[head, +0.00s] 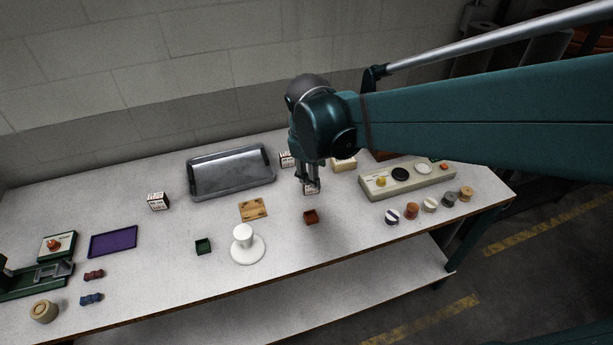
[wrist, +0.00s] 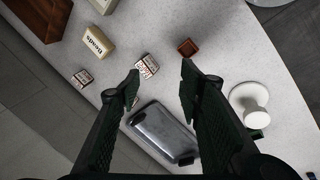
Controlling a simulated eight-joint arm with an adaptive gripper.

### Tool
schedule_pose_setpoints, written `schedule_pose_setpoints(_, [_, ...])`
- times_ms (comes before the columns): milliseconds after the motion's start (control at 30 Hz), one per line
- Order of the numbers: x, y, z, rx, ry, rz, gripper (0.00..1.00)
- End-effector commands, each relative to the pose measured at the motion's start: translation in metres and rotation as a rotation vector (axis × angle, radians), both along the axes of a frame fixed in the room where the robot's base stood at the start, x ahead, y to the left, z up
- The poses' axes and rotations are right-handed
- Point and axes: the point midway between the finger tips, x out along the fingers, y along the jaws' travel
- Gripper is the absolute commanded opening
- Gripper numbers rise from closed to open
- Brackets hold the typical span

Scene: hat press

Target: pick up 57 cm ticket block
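Several small white ticket blocks with dark and red print stand on the table; the print is too small to tell which one reads 57 cm. One ticket block (head: 311,189) is just below my gripper (head: 310,178), partly hidden by its fingers. In the wrist view this block (wrist: 147,66) shows near the fingertips of my gripper (wrist: 160,78), which is open and empty. A second ticket block (head: 286,160) is behind it and also shows in the wrist view (wrist: 82,78). A third ticket block (head: 158,201) stands left of the metal tray.
A metal tray (head: 231,188) lies behind a wooden plate (head: 253,209). A red-brown open box (head: 311,217) is in front of my gripper, and a cream labelled block (head: 344,164) is behind it. A white stand (head: 246,250), a green box (head: 203,247) and a control panel (head: 430,183) are nearby.

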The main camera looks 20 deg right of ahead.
Motion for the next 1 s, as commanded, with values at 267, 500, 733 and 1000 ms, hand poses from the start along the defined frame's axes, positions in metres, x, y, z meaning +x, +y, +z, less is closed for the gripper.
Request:
schedule_pose_setpoints(267, [0.03,-0.001,-0.011,-0.072,0.09,0.122,0.37])
schedule_pose_setpoints(500, [0.053,-0.002,-0.026,-0.129,0.17,0.227,0.37])
schedule_pose_setpoints(733, [0.074,-0.002,-0.043,-0.178,0.25,0.327,0.37])
schedule_pose_setpoints(1000, [0.095,-0.001,-0.067,-0.228,0.347,0.441,0.37])
